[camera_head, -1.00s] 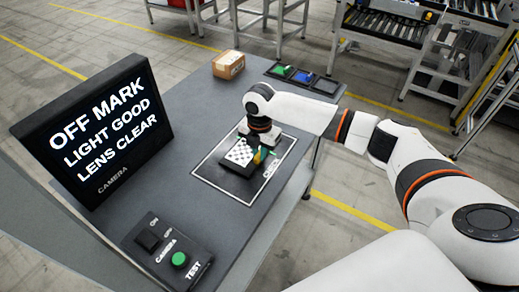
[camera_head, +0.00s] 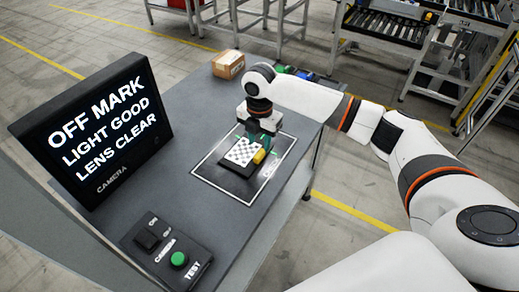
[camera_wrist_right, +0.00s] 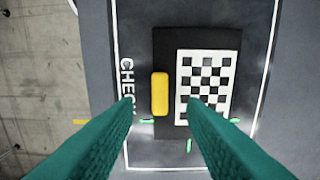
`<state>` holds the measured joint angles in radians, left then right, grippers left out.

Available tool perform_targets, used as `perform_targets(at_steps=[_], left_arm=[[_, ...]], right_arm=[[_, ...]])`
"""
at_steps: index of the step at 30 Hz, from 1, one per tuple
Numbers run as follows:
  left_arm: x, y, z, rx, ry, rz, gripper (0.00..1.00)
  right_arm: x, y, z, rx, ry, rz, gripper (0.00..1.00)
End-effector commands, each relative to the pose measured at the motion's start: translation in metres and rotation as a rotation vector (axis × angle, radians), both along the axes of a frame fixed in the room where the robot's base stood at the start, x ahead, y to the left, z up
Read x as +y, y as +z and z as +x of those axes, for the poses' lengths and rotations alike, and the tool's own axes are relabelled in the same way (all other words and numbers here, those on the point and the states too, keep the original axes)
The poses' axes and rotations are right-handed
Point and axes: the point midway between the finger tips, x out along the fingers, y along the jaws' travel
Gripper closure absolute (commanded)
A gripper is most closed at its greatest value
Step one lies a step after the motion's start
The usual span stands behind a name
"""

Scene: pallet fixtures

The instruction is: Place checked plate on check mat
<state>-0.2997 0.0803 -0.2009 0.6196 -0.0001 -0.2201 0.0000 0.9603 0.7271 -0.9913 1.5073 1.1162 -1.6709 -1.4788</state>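The checked plate (camera_head: 243,152) is a dark block with a black-and-white checker face and a yellow handle (camera_head: 260,156). It lies flat inside the white outline of the check mat (camera_head: 213,176). The plate also shows in the right wrist view (camera_wrist_right: 196,40), beside the mat's CHECK lettering (camera_wrist_right: 126,85). My right gripper (camera_head: 264,142) has teal fingers, spread apart with nothing held between them. Green marks (camera_wrist_right: 190,145) show near the plate. My left gripper is out of view.
A monitor (camera_head: 100,130) at the left reads OFF MARK, LIGHT GOOD, LENS CLEAR. A control box (camera_head: 168,250) with a black switch and a green TEST button is at the table's front. A cardboard box (camera_head: 228,64) and small coloured bins (camera_head: 304,75) stand at the back.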

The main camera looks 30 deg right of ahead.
Motion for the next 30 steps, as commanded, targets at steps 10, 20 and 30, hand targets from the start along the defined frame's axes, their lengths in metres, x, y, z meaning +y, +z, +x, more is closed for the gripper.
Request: perform_targets(at_steps=[10, 20, 30], left_arm=[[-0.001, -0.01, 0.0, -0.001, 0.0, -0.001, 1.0], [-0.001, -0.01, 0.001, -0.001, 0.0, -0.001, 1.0], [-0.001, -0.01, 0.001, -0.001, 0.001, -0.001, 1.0]], right_arm=[[0.0, 0.062, 0.0, -0.001, 0.0, 0.001, 0.62], [0.0, 0.073, 0.0, 0.0, 0.0, 0.0, 0.62], [0.0, 0.072, 0.0, 0.001, 0.0, -0.001, 0.62]])
